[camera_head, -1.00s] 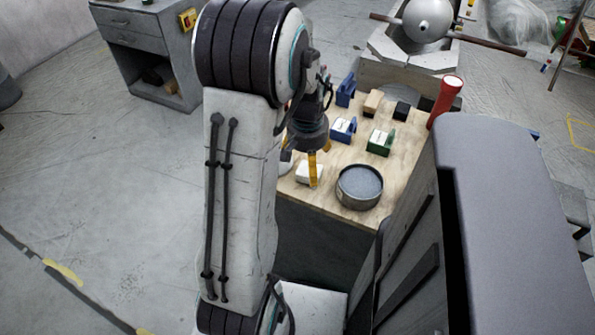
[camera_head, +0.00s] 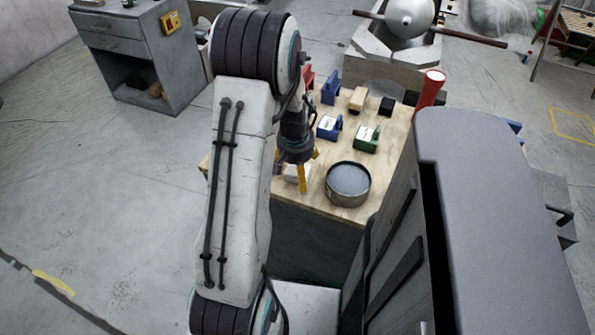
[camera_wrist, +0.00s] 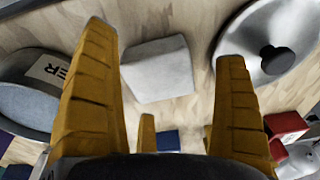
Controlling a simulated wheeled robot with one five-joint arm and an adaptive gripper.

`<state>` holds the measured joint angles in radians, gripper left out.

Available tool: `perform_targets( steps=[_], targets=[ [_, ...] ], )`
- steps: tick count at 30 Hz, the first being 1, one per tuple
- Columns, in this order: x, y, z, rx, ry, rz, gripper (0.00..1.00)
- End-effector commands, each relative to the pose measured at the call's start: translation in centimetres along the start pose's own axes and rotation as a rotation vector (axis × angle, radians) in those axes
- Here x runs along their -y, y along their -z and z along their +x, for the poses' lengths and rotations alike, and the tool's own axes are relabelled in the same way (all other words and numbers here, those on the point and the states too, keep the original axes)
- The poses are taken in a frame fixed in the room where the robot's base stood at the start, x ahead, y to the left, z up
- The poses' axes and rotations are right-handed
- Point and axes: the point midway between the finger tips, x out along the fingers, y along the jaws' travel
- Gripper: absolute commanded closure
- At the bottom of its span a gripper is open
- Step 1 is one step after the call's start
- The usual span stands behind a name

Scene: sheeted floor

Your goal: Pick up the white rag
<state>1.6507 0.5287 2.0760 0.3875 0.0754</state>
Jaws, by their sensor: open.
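The white rag (camera_wrist: 160,70) looks like a pale folded block lying flat on the wooden tabletop (camera_head: 333,208). In the wrist view it sits beyond and between my yellow fingertips. My gripper (camera_wrist: 163,50) is open and empty, with its fingers spread to the left and right of the rag in that picture. In the head view my gripper (camera_head: 304,170) points down over the near part of the table, and the rag (camera_head: 291,171) is partly hidden behind a finger. I cannot tell how high the fingertips are above it.
A round grey tin (camera_head: 348,184) stands close right of the rag. A metal disc with a dark knob (camera_wrist: 270,50) lies on its other side.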

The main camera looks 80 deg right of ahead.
Motion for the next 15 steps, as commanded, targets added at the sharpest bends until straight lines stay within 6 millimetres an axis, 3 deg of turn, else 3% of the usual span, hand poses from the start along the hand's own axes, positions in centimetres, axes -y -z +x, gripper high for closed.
perform_targets(
  steps=[9, 15],
  targets=[
    [-0.01, -0.01, 0.3, 0.0, 0.0, 0.0, 0.09],
    [-0.01, -0.02, 0.29, 0.0, 0.0, 0.0, 0.26]
  ],
)
